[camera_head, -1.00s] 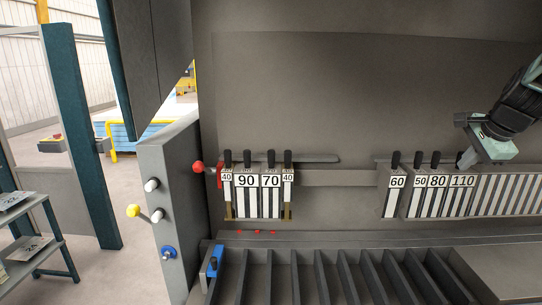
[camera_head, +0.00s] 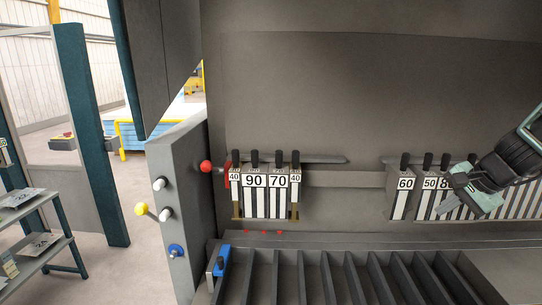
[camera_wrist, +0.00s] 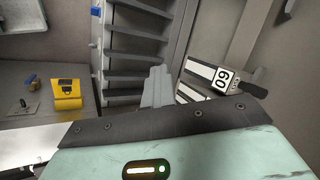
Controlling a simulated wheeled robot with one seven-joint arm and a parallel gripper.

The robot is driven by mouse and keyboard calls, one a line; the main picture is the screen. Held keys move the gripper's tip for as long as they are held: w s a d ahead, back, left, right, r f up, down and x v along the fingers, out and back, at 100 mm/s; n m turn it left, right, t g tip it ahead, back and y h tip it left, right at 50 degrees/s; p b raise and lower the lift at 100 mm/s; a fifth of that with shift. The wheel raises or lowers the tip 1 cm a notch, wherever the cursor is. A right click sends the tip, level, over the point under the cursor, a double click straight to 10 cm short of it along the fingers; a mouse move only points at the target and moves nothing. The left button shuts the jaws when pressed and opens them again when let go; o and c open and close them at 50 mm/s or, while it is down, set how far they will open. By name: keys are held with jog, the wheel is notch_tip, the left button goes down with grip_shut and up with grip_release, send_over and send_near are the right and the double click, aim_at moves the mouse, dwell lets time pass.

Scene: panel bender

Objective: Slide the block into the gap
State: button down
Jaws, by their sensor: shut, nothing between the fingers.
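The block labelled 60 (camera_head: 401,198) is striped white with a black handle on top. It stands upright at the left end of the right-hand row, slightly apart from the 50 block (camera_head: 427,198). The gap (camera_head: 345,200) is the open stretch between it and the left-hand group, which ends with a 40 block (camera_head: 295,192). My gripper (camera_head: 455,187) is right of the 60 block, in front of the 80 and 110 blocks, which it partly covers. In the wrist view its grey fingers (camera_wrist: 158,87) are together and empty, beside the 60 block (camera_wrist: 205,78) and not visibly touching it.
Blocks 90 (camera_head: 254,195) and 70 (camera_head: 278,195) stand in the left group. A slotted rack (camera_head: 350,280) lies below the rows. Levers with a red knob (camera_head: 205,167) and a yellow knob (camera_head: 141,209) jut out at the left. A yellow object (camera_wrist: 67,94) lies on a grey surface.

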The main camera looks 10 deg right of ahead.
jog(key=s+a+f+n+g+y, duration=0.1)
jog(key=a+f+n+g+y, duration=0.1)
jog(key=a+f+n, duration=0.5)
jog(key=s+a+f+n+g+y, duration=0.1)
jog(key=a+f+n+g, duration=0.3)
jog(key=f, duration=1.4)
jog(key=a+n+y, duration=0.1)
jog(key=a+n, duration=0.2)
jog(key=a, duration=0.4)
jog(key=shift+s+a+f+n+y, duration=0.2)
jog(key=shift+a+f+n+y, duration=0.1)
jog(key=shift+a+f+n, duration=0.1)
jog(key=shift+r, duration=0.1)
notch_tip(320, 180, down, 15)
jog(key=b, duration=1.5)
jog(key=w+a+r+p, duration=0.1)
jog(key=a+r+p, duration=0.1)
jog(key=a, duration=0.8)
jog(key=shift+g, duration=0.3)
